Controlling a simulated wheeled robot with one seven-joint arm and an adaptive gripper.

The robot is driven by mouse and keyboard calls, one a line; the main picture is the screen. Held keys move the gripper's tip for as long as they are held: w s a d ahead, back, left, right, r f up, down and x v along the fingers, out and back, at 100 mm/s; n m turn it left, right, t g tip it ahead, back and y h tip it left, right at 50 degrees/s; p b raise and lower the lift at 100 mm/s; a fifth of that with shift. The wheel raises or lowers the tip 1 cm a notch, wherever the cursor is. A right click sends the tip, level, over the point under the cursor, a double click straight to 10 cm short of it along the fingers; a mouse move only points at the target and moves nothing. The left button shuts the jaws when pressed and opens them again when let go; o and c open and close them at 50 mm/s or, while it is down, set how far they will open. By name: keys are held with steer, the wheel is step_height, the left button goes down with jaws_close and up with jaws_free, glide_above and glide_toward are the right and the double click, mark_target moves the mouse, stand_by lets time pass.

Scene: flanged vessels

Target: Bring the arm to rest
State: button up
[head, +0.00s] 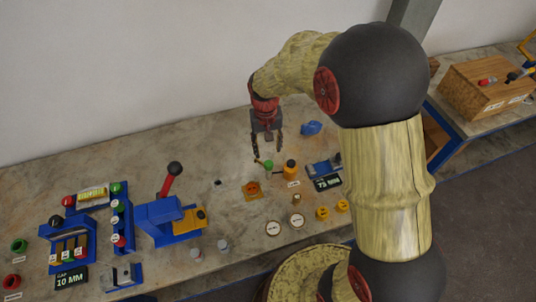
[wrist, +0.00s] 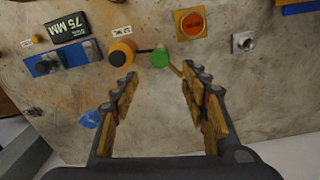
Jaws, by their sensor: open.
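My gripper (head: 268,146) hangs from the arm over the back part of the bench, with its fingers pointing down. In the wrist view my gripper (wrist: 160,100) is open, with nothing between its two fingers. Beyond the fingertips in that view are a green-topped piece (wrist: 160,57) and an orange-and-black vessel (wrist: 122,52), joined or bridged by a thin dark bar. In the head view the same green piece (head: 268,165) and orange vessel (head: 290,168) stand just below and right of the fingers. My gripper touches neither as far as I can see.
A blue lever press (head: 160,215) with a red handle stands left of centre. A blue rack (head: 70,235) and a 10 MM sign (head: 70,279) are further left. A blue fixture with a 75 MM sign (head: 328,183) is at right. A blue lump (head: 311,128) lies behind. The back left bench is clear.

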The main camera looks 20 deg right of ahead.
steer(key=shift+r, duration=0.6)
steer(key=s+r+n+t+b, duration=0.2)
steer(key=s+r+t, duration=0.3)
steer(key=s+r, duration=1.4)
steer(key=s, duration=0.3)
steer(key=shift+s+d+r+t, duration=0.15)
steer(key=shift+d+t, duration=0.15)
